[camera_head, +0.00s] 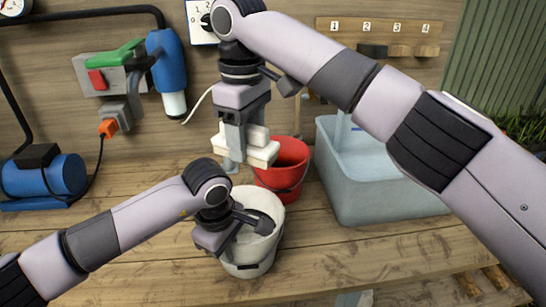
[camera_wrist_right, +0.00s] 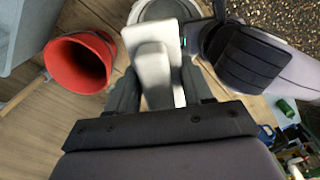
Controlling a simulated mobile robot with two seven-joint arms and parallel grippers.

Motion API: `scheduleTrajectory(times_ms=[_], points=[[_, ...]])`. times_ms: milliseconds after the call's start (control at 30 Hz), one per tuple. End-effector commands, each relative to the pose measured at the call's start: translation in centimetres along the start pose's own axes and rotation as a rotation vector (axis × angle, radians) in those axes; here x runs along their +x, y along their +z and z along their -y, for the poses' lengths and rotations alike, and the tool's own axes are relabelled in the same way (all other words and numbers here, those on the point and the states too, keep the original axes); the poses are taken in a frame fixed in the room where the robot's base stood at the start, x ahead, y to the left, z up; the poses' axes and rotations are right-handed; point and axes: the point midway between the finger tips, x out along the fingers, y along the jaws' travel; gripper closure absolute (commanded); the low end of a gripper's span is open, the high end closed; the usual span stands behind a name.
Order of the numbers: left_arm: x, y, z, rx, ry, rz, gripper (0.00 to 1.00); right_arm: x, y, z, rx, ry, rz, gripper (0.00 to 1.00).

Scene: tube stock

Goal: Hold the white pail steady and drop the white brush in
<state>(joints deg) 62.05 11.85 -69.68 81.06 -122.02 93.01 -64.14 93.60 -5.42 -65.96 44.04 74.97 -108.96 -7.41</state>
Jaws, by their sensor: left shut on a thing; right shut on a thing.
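The white pail (camera_head: 245,260) stands upright on the wooden table, in front of the red bucket. My left gripper (camera_head: 238,222) is shut on the pail at its rim; my wrist hides part of that side. The white brush (camera_head: 258,150) is in my right gripper (camera_head: 235,155), which is shut on it and holds it above and behind the pail's opening. In the right wrist view the brush (camera_wrist_right: 153,70) lies between the fingers, and part of the pail's rim (camera_wrist_right: 135,12) shows just beyond it.
A red bucket (camera_head: 292,165) stands right behind the pail. A large blue-grey basin (camera_head: 370,180) stands to the right. A blue pump (camera_head: 45,178) sits at the left. Numbered hooks (camera_head: 380,25) are on the back wall. The table's front left is clear apart from my arm.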

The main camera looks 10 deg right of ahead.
Motion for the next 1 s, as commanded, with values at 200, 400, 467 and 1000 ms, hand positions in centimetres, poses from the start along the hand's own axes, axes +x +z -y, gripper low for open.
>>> scheduleTrajectory(times_ms=[200, 400, 467, 1000], points=[[-0.1, 0.0, -0.1, 0.000, 0.002, 0.000, 1.00, -1.1, -0.8, 0.6, -0.055, 0.001, 0.000, 0.78], [-0.1, 0.0, -0.1, 0.000, 0.002, 0.000, 1.00, -0.2, -0.9, 0.6, -0.060, -0.001, 0.001, 0.78], [-0.1, 0.0, -0.1, 0.000, 0.002, 0.000, 1.00, 0.4, -0.8, 0.6, -0.059, -0.001, 0.001, 0.78], [-0.1, 0.0, -0.1, 0.000, 0.002, 0.000, 1.00, 5.5, -0.9, 0.6, -0.058, -0.001, 0.000, 0.78]])
